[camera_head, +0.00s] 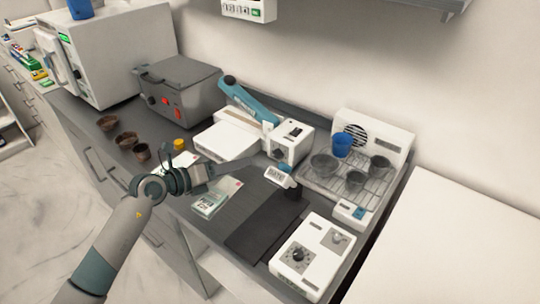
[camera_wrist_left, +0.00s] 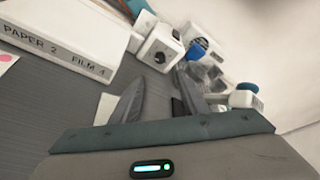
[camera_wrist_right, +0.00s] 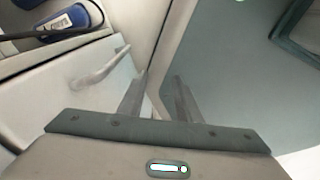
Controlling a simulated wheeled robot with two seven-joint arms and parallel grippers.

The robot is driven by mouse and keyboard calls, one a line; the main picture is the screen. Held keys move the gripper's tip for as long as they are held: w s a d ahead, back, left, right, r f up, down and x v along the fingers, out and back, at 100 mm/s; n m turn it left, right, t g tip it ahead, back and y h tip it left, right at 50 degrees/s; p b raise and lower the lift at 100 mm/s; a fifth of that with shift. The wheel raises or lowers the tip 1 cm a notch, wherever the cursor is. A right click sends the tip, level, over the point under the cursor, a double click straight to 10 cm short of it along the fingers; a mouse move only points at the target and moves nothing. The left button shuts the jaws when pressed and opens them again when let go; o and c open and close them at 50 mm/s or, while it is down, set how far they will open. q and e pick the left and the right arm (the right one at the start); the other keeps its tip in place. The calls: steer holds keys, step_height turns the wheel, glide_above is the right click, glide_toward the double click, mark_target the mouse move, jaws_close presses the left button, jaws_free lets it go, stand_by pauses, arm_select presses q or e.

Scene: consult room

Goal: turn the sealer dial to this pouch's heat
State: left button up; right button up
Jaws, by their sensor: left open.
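The sealer (camera_head: 226,140) is a white unit with a blue lever (camera_head: 250,100) and a white control box (camera_head: 295,143) at its right end. Its dark dial (camera_head: 279,154) is on the box's front; it also shows in the left wrist view (camera_wrist_left: 160,57). The sealer body there reads "PAPER 2 FILM 4" (camera_wrist_left: 55,45). A pouch (camera_head: 216,198) lies flat on the dark counter in front of the sealer. My left gripper (camera_head: 250,163) is open and empty, just in front of the control box, apart from the dial. My right gripper (camera_wrist_right: 158,90) is open and empty, near a drawer front.
A label reading "DATE" (camera_head: 278,175) tops a dark-based item right of my left gripper. A white box with a knob (camera_head: 312,257) stands at the front right. A rack with cups (camera_head: 352,180) is at the back right. Brown cups (camera_head: 126,140) stand left.

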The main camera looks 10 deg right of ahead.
mark_target(276, 155)
arm_select(q)
steer(key=p+x, duration=0.1)
steer(key=x, duration=1.2)
steer(key=shift+w+d+f, duration=0.15)
steer(key=shift+f, duration=0.05)
jaws_close()
